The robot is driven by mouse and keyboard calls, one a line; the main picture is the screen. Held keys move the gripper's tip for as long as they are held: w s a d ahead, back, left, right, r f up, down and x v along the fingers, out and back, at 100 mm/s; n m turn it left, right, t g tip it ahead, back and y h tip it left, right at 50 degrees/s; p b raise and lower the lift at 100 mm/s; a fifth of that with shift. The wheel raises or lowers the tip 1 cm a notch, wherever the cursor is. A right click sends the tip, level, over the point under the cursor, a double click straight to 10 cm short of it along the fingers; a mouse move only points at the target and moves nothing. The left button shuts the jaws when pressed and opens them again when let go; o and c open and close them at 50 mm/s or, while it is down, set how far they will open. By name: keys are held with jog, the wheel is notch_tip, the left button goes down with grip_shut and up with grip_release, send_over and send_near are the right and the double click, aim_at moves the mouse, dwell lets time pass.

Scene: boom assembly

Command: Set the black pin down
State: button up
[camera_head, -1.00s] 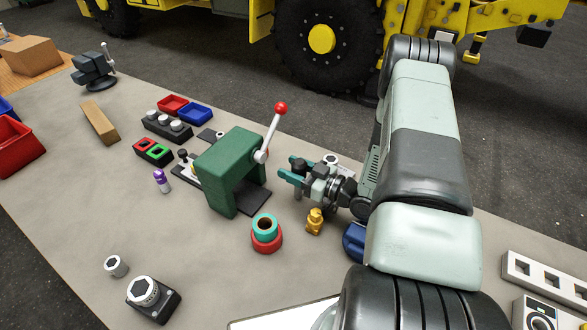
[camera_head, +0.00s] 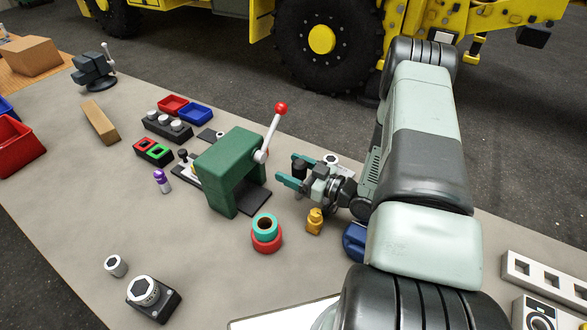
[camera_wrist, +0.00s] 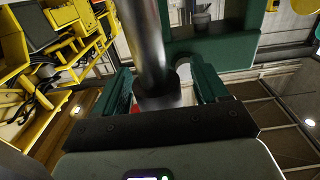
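The black pin (camera_head: 299,166) is a dark upright cylinder between the teal fingers of my gripper (camera_head: 297,177), just right of the green press. In the wrist view the pin (camera_wrist: 149,45) is a large grey-black shaft with a dark collar. It stands between the two green fingers of my gripper (camera_wrist: 160,85), with narrow gaps showing beside it. The fingers look parted around the pin.
The green press (camera_head: 232,165) with its red-knobbed lever (camera_head: 281,108) stands close left of my gripper. A yellow part (camera_head: 315,220) and stacked teal and red rings (camera_head: 266,230) sit in front. A white hex-topped part (camera_head: 331,159) is just behind.

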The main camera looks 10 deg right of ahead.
jog(key=shift+f, duration=0.5)
jog(key=shift+r, duration=0.3)
jog(key=shift+s+d+r, duration=0.15)
jog(key=shift+d+r, duration=0.05)
jog(key=shift+r, duration=0.05)
jog(key=v, duration=0.2)
jog(key=r+v, duration=0.1)
jog(key=v, duration=0.1)
jog(key=shift+s+d, duration=0.25)
notch_tip(320, 180, up, 6)
send_over(306, 172)
jog(key=s, duration=0.1)
jog(key=shift+d, duration=0.45)
